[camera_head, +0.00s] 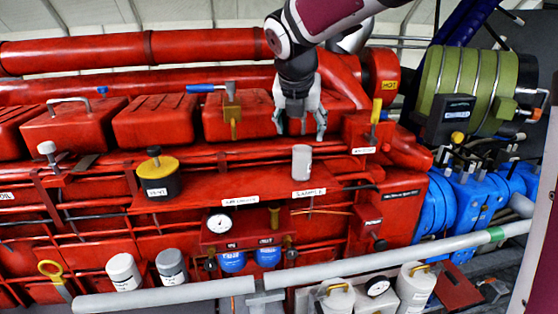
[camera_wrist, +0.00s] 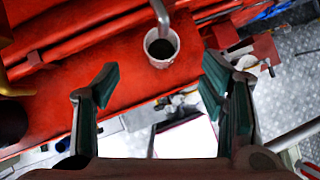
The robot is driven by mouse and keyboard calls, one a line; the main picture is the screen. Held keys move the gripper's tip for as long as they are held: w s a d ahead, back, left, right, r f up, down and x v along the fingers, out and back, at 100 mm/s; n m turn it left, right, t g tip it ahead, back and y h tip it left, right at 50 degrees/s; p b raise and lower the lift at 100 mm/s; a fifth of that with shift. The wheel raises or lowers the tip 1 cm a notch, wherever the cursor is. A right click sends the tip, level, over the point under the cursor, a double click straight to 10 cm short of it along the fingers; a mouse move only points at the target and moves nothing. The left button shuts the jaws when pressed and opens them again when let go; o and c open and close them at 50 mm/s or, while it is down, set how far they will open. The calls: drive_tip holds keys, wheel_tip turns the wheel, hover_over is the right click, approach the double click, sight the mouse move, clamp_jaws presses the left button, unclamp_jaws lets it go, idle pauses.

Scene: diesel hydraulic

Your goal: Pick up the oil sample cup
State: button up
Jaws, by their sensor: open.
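The oil sample cup (camera_head: 301,162) is a small pale grey cup standing upright on a red ledge (camera_head: 240,183) of the engine, behind a label that seems to read "SAMPLE". In the wrist view the cup (camera_wrist: 152,50) shows a white rim and dark contents, with a grey spout (camera_wrist: 160,14) over its rim. My gripper (camera_head: 300,132) is open and empty, pointing down, and appears above the cup in the head view. In the wrist view my gripper (camera_wrist: 160,75) has its two fingers spread, with the cup beyond the gap between the tips, not touching.
A yellow-topped dark container (camera_head: 158,175) stands left on the same ledge. A blue-handled valve (camera_head: 226,100) and a yellow-handled valve (camera_head: 376,115) flank my gripper. A grey rail (camera_head: 390,258) runs along the front. The ledge between container and cup looks mostly clear.

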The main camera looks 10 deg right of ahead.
sight(302, 156)
drive_tip(key=x, duration=0.7)
drive_tip(key=p+x, duration=0.1)
drive_tip(key=x, duration=0.3)
drive_tip(key=shift+s+a+f, duration=0.1)
drive_tip(key=shift+s+f, duration=0.1)
drive_tip(key=shift+s, duration=0.2)
drive_tip(key=shift+w+f, duration=0.25)
drive_tip(key=shift+f, duration=0.15)
drive_tip(key=c, duration=1.4)
drive_tip(key=shift+r, duration=0.1)
